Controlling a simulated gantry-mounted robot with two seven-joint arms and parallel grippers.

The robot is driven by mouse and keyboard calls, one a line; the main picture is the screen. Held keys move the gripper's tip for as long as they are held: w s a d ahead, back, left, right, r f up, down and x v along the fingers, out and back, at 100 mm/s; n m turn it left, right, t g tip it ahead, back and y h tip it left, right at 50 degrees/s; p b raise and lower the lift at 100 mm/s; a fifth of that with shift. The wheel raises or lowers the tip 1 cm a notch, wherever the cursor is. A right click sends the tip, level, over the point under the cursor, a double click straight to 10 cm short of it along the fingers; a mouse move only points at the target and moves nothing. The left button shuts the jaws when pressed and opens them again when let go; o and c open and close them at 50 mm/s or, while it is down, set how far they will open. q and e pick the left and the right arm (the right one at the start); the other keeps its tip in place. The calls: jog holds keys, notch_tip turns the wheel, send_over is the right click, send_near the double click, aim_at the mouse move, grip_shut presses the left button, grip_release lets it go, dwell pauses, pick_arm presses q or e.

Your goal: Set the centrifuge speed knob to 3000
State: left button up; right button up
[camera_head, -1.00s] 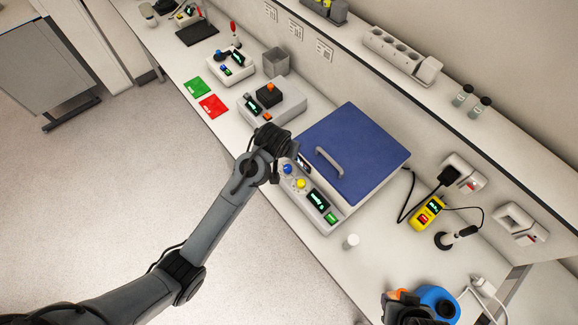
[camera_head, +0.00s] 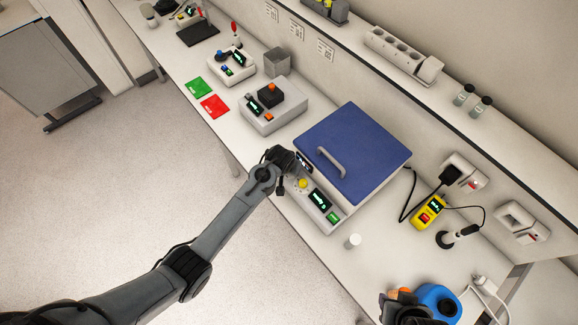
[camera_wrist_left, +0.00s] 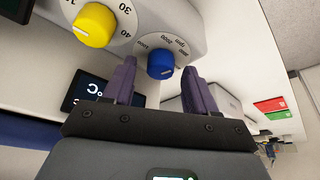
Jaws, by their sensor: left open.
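The centrifuge with its blue lid (camera_head: 352,150) stands on the bench, lid closed. The blue speed knob (camera_wrist_left: 160,65) shows in the left wrist view on a white dial marked 1000, 2000 and more, with rpm. I cannot read its pointer surely. My left gripper (camera_wrist_left: 158,73) is open, with one finger on each side of the blue knob; contact is not clear. In the head view my left gripper (camera_head: 298,164) is at the front panel and hides the blue knob. The yellow knob (camera_head: 303,184) is beside it. My dark right gripper (camera_head: 405,308) is partly in view at the bottom.
A lit display (camera_head: 319,200) and green button (camera_head: 333,217) are on the panel. A small white cap (camera_head: 353,241) stands near the front edge. A grey device (camera_head: 272,107) stands left of the centrifuge.

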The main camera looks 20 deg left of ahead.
pick_arm(q)
jog(key=shift+w+f, duration=0.1)
jog(key=shift+f, duration=0.15)
jog(key=shift+c, duration=0.2)
jog(key=c, duration=1)
jog(key=shift+a+r+m+h+p, duration=0.1)
jog(key=shift+r+m+h+p, duration=0.15)
jog(key=shift+m+p, duration=0.5)
jog(key=shift+f+m+h+p, duration=0.25)
jog(key=shift+m+h+p, duration=0.1)
jog(key=shift+m, duration=0.5)
jog(key=o, duration=1)
jog(key=shift+o, duration=0.2)
